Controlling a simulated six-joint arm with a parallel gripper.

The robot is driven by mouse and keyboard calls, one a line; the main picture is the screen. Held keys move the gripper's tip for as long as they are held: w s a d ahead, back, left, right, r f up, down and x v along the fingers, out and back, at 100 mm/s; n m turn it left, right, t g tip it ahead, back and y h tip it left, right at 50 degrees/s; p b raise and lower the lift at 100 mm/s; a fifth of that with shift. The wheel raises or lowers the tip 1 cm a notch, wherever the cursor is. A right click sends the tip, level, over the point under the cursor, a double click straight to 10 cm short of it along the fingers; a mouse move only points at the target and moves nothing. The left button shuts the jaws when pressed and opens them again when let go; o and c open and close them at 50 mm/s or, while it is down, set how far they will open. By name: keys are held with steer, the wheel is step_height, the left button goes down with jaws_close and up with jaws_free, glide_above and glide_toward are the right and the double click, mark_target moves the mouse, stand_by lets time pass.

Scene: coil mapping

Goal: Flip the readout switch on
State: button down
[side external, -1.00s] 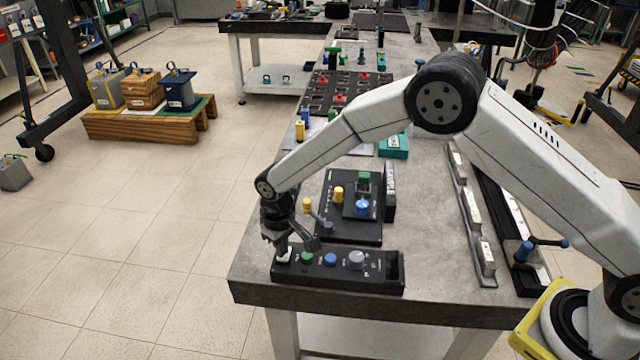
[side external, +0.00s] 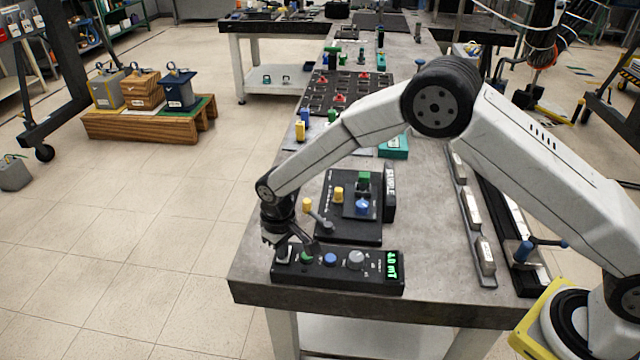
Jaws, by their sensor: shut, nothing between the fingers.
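The black readout box (side external: 318,277) lies near the front edge of the bench. Its display (side external: 392,265) at the right end is lit with green characters. A green button (side external: 307,257), a blue button (side external: 330,259) and a grey knob (side external: 356,259) sit along its top. A pale switch (side external: 283,256) is at its left end, partly hidden by my gripper. My gripper (side external: 284,243) is shut and empty, just above the left end of the box; I cannot tell whether it touches the switch.
Behind the box stands a black sample panel (side external: 334,229) with yellow knobs, a lever, and a green and blue block. Metal bars on a rail (side external: 474,222) lie to the right. Bare bench top (side external: 425,215) lies between them.

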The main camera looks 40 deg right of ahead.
steer(key=shift+r, duration=3.45)
steer(key=shift+d, duration=0.1)
steer(key=shift+s+d+r, duration=0.1)
steer(key=shift+d, duration=0.05)
steer(key=s+d+r+m+t, duration=0.1)
steer(key=s+d+r, duration=0.4)
steer(key=s+d, duration=0.45)
steer(key=s+d+r+m+t, duration=0.1)
steer(key=s+d+m, duration=0.1)
steer(key=s+d, duration=0.8)
steer(key=shift+s+r+t, duration=0.25)
steer(key=shift+s+t, duration=0.05)
steer(key=shift+s, duration=0.75)
steer(key=c, duration=1.3)
jaws_free()
